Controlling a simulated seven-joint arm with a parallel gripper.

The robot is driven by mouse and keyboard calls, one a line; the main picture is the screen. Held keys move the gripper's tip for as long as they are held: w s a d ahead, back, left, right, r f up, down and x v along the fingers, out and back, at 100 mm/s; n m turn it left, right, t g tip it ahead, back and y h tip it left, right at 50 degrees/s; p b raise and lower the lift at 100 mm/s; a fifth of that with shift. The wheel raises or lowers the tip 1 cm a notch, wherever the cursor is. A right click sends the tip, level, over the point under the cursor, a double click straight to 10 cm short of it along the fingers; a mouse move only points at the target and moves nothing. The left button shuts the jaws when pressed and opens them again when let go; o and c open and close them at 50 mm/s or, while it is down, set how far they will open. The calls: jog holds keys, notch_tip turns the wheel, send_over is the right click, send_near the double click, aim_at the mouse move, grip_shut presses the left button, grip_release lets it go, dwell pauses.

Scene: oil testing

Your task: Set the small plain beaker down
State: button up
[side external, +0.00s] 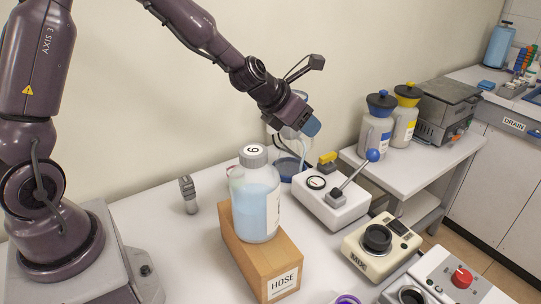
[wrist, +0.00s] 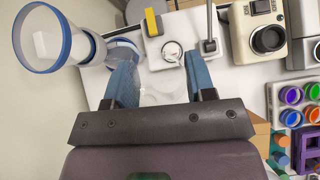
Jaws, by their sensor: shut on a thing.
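My gripper (side external: 308,125) is raised above the back of the white worktop, to the right of the tall bottle. In the wrist view its blue fingers (wrist: 158,68) stand apart with a faint, clear small beaker (wrist: 160,88) between them. The beaker is so transparent that its edges and contents are hard to make out. In the side view the gripper hides most of it. Beneath and behind the gripper stands a clear vessel with a blue base (side external: 287,170). A large blue-rimmed clear vessel (wrist: 52,42) shows at the upper left of the wrist view.
A capped bottle of pale blue liquid (side external: 257,205) stands on the HOSE block (side external: 262,262). A white lever box (side external: 330,205) and MIX unit (side external: 380,245) lie to the right. Bare worktop (side external: 165,245) shows at front left.

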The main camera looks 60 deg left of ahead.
jog(key=s+a+n+y, duration=0.1)
jog(key=s+a, duration=0.1)
jog(key=a, duration=0.7)
jog(key=s+a+n+y, duration=0.1)
jog(key=s+a, duration=0.2)
jog(key=a, duration=0.6)
jog(key=shift+s+a+f+x, duration=0.45)
jog(key=shift+s+a+x, duration=0.1)
jog(key=shift+x, duration=3.25)
jog(key=shift+s+a+f+x, duration=0.4)
jog(key=shift+s+a+x, duration=0.15)
jog(key=shift+x, duration=3.2)
jog(key=shift+s+a+f+x, duration=0.45)
jog(key=shift+a+x, duration=0.1)
jog(key=shift+x, duration=3.25)
jog(key=shift+f, duration=0.2)
jog(key=o, duration=0.9)
jog(key=shift+r, duration=0.1)
